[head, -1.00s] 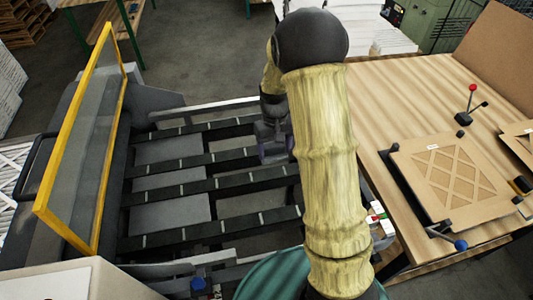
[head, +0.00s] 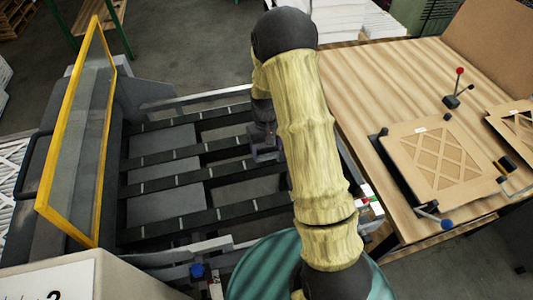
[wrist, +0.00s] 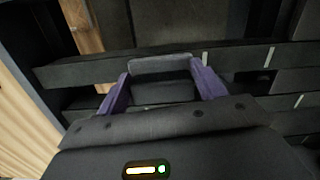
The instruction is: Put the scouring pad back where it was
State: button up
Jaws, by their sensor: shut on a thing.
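My gripper (wrist: 163,90) has two purple fingers, and they are shut on a dark grey block, the scouring pad (wrist: 160,64). The pad spans the gap between the fingertips. In the head view my gripper (head: 266,148) hangs low over the black slatted conveyor, near its right side. My arm partly covers it there, and I cannot make out the pad in that view. In the wrist view the conveyor's dark bars lie behind and below the pad. I cannot tell how high above them it is.
The conveyor (head: 180,222) has several black bars with gaps between. A yellow-framed clear guard (head: 78,140) stands at its left. At right, a wooden table (head: 385,85) carries a flat boxed filter (head: 437,162), a red-knobbed lever (head: 458,88) and a blue-knobbed one (head: 446,224).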

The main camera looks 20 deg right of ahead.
aim_at(267, 153)
jog(key=shift+f+p, duration=0.95)
jog(key=shift+f, duration=1.1)
jog(key=shift+f, duration=0.2)
jog(key=o, duration=1.3)
jog(key=shift+r, duration=0.1)
jog(key=r+b, duration=0.1)
jog(key=r, duration=0.3)
jog(key=r+b, duration=0.2)
jog(key=r, duration=0.2)
jog(key=w+r+b, duration=0.1)
jog(key=r+b, duration=0.1)
jog(key=r, duration=0.2)
jog(key=shift+w, duration=0.1)
